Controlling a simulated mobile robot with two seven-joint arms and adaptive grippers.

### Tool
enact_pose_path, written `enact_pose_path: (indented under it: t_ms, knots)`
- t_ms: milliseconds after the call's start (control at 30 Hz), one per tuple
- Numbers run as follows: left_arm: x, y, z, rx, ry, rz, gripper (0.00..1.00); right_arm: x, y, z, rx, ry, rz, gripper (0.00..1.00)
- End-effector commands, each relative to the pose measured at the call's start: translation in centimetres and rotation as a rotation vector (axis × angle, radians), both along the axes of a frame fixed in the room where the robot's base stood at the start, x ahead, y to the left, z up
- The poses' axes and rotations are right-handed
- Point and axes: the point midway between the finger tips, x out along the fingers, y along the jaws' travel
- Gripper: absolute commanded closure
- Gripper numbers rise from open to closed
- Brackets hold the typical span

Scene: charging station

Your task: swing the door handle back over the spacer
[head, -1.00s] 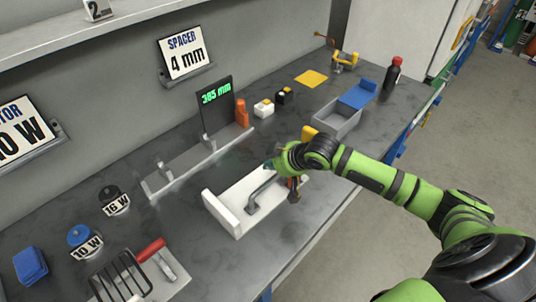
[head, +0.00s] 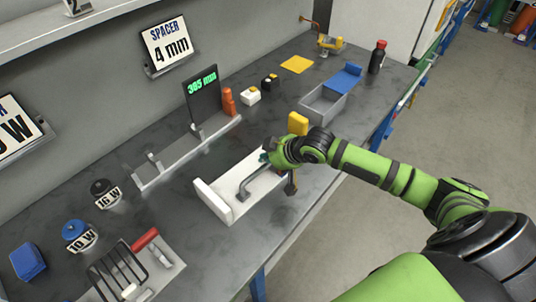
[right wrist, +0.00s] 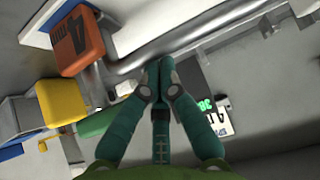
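The white door piece (head: 215,203) lies on the bench with a bent grey handle (head: 246,187) on it. My right gripper (head: 268,157) is at the handle's far end and hides that end. In the right wrist view the fingers (right wrist: 165,66) come together at their tips, with nothing seen between them, close beside the long grey bar of the handle (right wrist: 195,27). Whether they touch it I cannot tell. An orange spacer marked 4 (right wrist: 78,42) sits by the bar, left of the fingertips. My left gripper is out of view.
A yellow block (head: 298,123) stands just beyond my right gripper. A grey tray (head: 322,106) is behind it. The gauge with the 385 mm display (head: 202,97) stands at the back. Clear bench lies in front of the white piece.

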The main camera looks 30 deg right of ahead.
Motion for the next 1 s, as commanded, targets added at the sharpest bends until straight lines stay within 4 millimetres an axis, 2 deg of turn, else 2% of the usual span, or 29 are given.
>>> enact_pose_path:
  t_ms: [233, 700, 1000]
  knots:
    - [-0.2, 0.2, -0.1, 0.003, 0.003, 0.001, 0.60, -0.7, -0.4, 0.7, -0.001, 0.002, -0.001, 1.00]
    - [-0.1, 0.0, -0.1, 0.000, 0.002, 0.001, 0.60, -6.7, -2.7, 7.3, -0.006, 0.002, 0.002, 1.00]
    - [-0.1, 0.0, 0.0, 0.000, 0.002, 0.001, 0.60, -7.8, -3.0, 8.8, 0.000, 0.000, 0.000, 1.00]
